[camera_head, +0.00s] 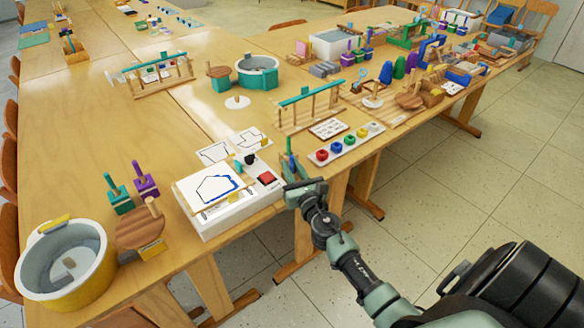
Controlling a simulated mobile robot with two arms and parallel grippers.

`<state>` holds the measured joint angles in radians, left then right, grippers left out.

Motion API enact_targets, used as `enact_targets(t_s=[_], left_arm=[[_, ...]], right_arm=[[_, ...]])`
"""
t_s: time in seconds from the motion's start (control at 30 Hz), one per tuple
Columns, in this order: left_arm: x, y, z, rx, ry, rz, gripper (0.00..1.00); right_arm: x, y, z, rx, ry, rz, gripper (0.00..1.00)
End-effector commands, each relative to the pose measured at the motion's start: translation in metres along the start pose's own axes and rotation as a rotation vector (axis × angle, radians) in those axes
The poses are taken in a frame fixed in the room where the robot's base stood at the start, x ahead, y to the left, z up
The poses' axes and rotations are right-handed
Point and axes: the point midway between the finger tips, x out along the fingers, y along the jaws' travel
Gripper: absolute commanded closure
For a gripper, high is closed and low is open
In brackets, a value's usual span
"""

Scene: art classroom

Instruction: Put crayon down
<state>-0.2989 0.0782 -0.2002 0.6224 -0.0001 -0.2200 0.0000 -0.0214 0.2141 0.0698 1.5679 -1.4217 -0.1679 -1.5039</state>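My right gripper (291,165) is above the table's front edge, just right of the white box (212,221). Its fingers point up the picture, away from me. A small thin dark upright piece shows at its fingertips; I cannot tell whether this is a crayon or part of a finger. A drawing sheet (204,185) with a black outline and a thick blue stroke lies on the white box. No crayon can be made out clearly. My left gripper is not in view.
A red button (267,178) sits beside the sheet. A tray of coloured rings (344,146) is right of my gripper, and a wooden rack (310,108) stands behind. A yellow-grey tub (95,262) is at front left. Bare table (75,140) lies at left.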

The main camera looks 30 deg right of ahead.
Motion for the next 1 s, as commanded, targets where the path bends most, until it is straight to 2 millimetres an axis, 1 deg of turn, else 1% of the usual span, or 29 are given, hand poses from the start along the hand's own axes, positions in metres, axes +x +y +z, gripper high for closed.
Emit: enact_targets(t_s=[0.13, 0.23, 0.27, 0.5, 0.6, 0.7, 0.83, 1.0], left_arm=[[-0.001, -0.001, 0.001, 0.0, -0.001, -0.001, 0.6], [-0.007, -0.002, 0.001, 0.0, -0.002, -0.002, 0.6], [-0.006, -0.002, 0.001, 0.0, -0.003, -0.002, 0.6], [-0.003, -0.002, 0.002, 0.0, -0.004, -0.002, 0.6], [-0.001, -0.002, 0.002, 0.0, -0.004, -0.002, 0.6], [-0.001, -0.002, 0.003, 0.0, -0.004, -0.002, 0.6], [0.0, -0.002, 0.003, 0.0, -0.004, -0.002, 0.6], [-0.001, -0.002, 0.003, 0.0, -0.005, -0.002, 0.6]], right_arm=[[0.0, 0.0, 0.001, 0.0, 0.0, 0.0, 0.8], [0.0, 0.0, 0.007, 0.0, 0.0, 0.0, 0.8], [-0.003, 0.0, 0.005, 0.0, 0.002, 0.0, 0.8], [-0.046, 0.0, 0.002, -0.001, 0.003, 0.001, 0.8], [-0.06, 0.0, 0.002, 0.0, 0.002, 0.001, 0.8], [-0.07, 0.0, 0.003, 0.0, 0.001, 0.0, 0.8], [-0.075, 0.0, 0.004, 0.0, 0.0, 0.0, 0.8], [-0.075, 0.0, 0.004, 0.0, 0.0, -0.001, 0.8]])
